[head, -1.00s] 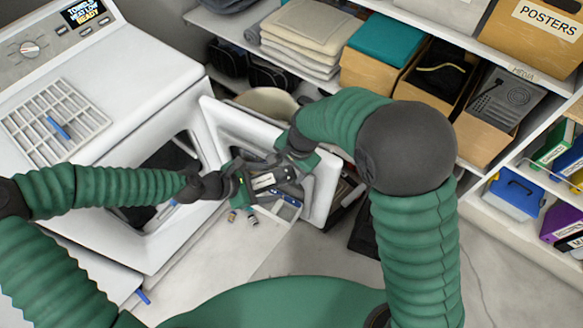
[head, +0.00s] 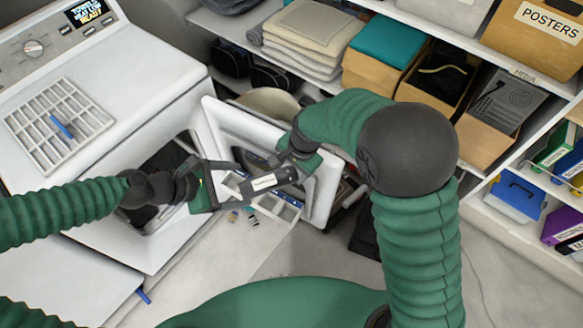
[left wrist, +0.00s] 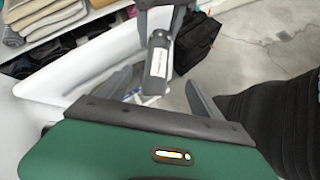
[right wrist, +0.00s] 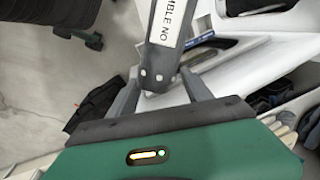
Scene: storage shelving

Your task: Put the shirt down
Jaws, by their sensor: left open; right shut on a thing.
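No shirt is recognisable in these views. A dark grey, bar-like thing with a white printed label (head: 264,183) hangs in the air in front of the open white machine door. My right gripper (head: 284,164) is shut on its right end. In the right wrist view the thing (right wrist: 166,35) sits between the fingers. My left gripper (head: 238,184) is open to the left of the thing, fingers spread towards its free end. In the left wrist view that end (left wrist: 157,75) is ahead, between the open fingers, with a gap on both sides.
The white machine (head: 120,75) stands at left, with a white rack (head: 75,140) and blue item on top. Its open door (head: 325,190) is behind my grippers. Shelves with folded cloths (head: 305,38) and boxes (head: 480,130) line the back.

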